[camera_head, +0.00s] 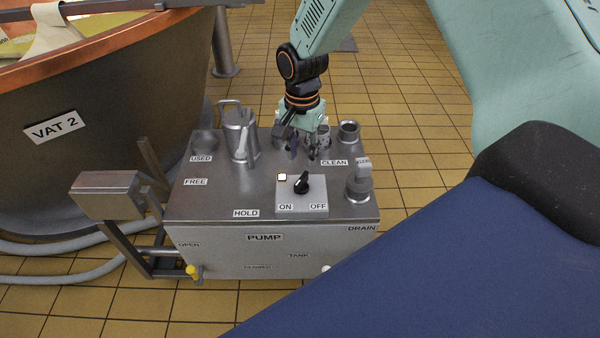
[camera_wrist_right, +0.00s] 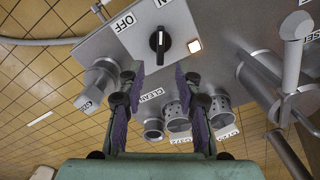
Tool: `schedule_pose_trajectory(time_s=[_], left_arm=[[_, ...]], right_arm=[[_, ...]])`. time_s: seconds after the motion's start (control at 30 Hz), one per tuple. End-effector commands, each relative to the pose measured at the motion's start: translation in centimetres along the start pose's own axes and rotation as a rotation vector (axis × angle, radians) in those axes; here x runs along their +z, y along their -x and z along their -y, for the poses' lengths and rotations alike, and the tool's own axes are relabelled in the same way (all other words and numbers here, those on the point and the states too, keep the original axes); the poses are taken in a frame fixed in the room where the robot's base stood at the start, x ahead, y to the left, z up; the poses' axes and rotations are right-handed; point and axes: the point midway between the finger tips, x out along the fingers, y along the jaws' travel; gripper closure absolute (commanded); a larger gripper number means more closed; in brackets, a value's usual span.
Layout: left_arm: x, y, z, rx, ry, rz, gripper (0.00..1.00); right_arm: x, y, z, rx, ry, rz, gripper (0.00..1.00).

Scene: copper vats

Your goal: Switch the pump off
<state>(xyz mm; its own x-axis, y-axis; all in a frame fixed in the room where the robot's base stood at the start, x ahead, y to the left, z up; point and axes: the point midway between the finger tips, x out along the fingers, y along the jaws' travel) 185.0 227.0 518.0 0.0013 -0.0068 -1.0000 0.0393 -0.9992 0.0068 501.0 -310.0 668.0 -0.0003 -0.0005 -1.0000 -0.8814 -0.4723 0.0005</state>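The pump (camera_head: 265,238) is a grey metal cabinet with a sloped top. On a light plate marked ON and OFF (camera_head: 318,206) sits a black rotary knob (camera_head: 302,184); it also shows in the right wrist view (camera_wrist_right: 158,40). I cannot tell surely which label the knob points to. A small lamp (camera_head: 282,177) left of the knob glows; it also shows in the right wrist view (camera_wrist_right: 195,46). My right gripper (camera_head: 302,152) is above the back of the cabinet top, behind the knob. Its purple-padded fingers (camera_wrist_right: 160,82) are apart, empty, not touching the knob. My left gripper is out of view.
A metal jug (camera_head: 238,130) stands left of my right gripper. A capped fitting (camera_head: 360,182) stands right of the knob. Metal cups (camera_wrist_right: 176,117) sit near the CLEAN label. The copper vat marked VAT 2 (camera_head: 95,150) is at left. Tiled floor lies around.

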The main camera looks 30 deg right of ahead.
Motion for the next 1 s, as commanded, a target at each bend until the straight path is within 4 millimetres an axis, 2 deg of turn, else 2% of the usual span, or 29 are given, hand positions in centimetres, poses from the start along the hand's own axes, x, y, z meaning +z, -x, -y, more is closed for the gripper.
schedule_pose_trajectory(time_s=[0.2,0.43,0.6,0.83,1.0], left_arm=[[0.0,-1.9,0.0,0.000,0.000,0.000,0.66],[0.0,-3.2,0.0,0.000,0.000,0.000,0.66],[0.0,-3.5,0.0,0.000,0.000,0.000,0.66],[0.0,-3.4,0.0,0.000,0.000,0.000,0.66],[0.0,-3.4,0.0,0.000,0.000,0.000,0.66]], right_arm=[[0.0,-3.8,-0.1,0.002,0.001,0.001,0.66],[0.0,-6.6,0.0,-0.001,0.003,0.000,0.66],[0.0,-7.4,0.1,-0.001,0.005,0.000,0.66],[0.0,-7.3,0.1,-0.002,0.006,0.000,0.66],[0.0,-7.3,0.1,-0.001,0.006,0.000,0.79]])
